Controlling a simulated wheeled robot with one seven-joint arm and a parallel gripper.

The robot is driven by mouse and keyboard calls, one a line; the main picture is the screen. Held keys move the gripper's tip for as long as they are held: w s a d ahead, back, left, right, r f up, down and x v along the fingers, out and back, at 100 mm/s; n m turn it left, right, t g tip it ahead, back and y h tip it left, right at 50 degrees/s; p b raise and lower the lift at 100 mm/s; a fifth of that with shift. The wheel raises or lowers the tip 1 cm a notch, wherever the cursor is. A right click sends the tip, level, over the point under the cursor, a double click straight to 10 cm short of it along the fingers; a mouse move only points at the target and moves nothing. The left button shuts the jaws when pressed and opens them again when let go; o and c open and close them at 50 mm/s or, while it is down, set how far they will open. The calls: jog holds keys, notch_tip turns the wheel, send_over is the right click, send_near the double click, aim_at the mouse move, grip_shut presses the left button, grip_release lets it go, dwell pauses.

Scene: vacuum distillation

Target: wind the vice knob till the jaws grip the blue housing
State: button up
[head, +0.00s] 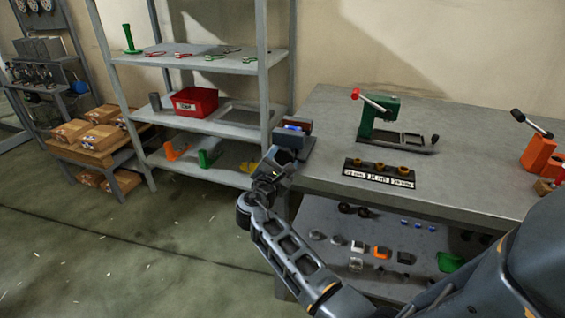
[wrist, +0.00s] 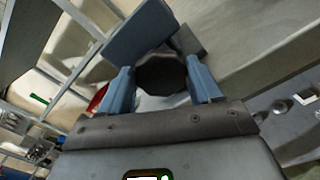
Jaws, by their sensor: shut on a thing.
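The vice (head: 308,146) is at the left end of the grey workbench in the head view. The blue housing (head: 293,127) shows as a small blue patch at the vice's jaws; whether the jaws touch it is too small to tell. My gripper (head: 284,158) is at the near left side of the vice, at the bench's edge. In the wrist view, the dark round vice knob (wrist: 161,74) sits between the two blue-grey fingers of my gripper (wrist: 162,86), which are shut on it. A blue-grey vice part (wrist: 140,32) shows beyond the knob. The housing cannot be made out in the wrist view.
A green press (head: 379,122) with a red-handled lever and a labelled block (head: 380,174) stand on the workbench (head: 455,180). An orange tool (head: 539,154) is at the far right. Shelving with a red bin (head: 194,103) stands left of the bench. Small parts lie on the lower shelf.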

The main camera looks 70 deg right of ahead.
jog(key=o, duration=1)
jog(key=a, duration=0.8)
jog(key=shift+s+b, duration=0.35)
jog(key=shift+b, duration=0.1)
